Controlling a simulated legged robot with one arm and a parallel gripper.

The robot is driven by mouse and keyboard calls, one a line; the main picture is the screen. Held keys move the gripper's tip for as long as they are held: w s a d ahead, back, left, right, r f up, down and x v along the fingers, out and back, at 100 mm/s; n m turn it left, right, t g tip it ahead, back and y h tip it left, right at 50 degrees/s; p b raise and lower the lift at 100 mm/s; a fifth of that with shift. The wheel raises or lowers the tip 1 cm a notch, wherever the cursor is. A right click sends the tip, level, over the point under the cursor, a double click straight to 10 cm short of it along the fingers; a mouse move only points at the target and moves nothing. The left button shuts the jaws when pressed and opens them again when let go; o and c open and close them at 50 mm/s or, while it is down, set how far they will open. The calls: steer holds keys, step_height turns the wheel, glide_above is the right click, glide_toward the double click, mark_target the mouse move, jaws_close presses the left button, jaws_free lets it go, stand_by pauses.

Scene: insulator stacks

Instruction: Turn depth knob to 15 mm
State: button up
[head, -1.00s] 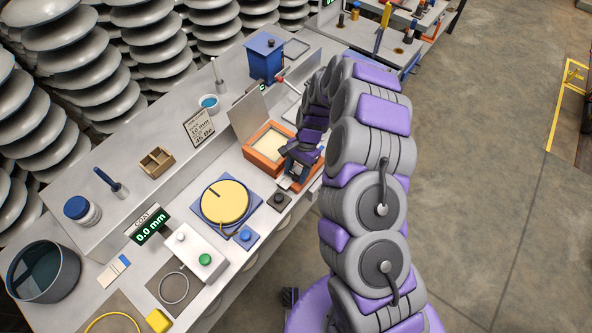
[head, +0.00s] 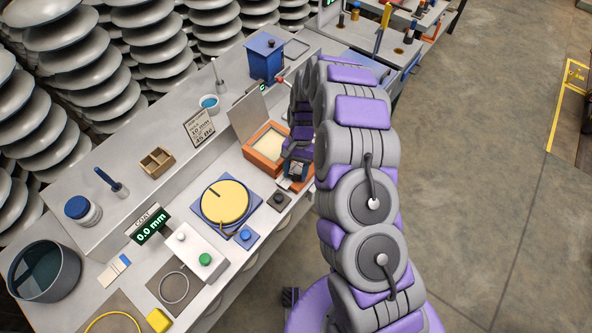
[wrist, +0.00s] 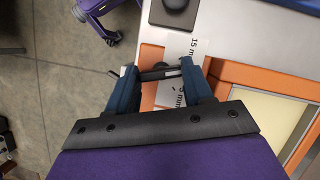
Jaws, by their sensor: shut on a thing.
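The orange box (head: 256,153) with its lid raised stands on the bench in the head view; it also shows at right in the wrist view (wrist: 273,82). A pale scale plate (wrist: 176,48) on its side carries a "15 mm" mark and, lower down, a partly hidden "5 mm" mark. My gripper (wrist: 158,74) is at this side of the box. Its blue fingers are shut on the dark depth knob (wrist: 156,75), a bar-like grip with a light silver part at its right end. The knob lies between the two marks; its exact reading is not clear.
A dark round knob on a grey plate (head: 279,201) is near the box, and a yellow disc (head: 225,202) on a blue base lies left of it. A display (head: 150,230) reads 0.0 mm. A blue box (head: 265,58) stands behind.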

steer(key=n+h, duration=0.1)
steer(key=n, duration=0.1)
steer(key=n+p, duration=0.1)
steer(key=n, duration=0.1)
steer(key=shift+w+a+r+n+h, duration=0.1)
steer(key=shift+w+a+n+h, duration=0.05)
steer(key=shift+n+h, duration=0.25)
stand_by(0.4)
steer(key=o, duration=1)
steer(key=shift+a, duration=0.1)
steer(key=shift+o, duration=0.2)
steer(key=p+v, duration=0.2)
steer(key=v, duration=1.5)
steer(key=shift+a, duration=0.2)
steer(key=shift+w, duration=0.1)
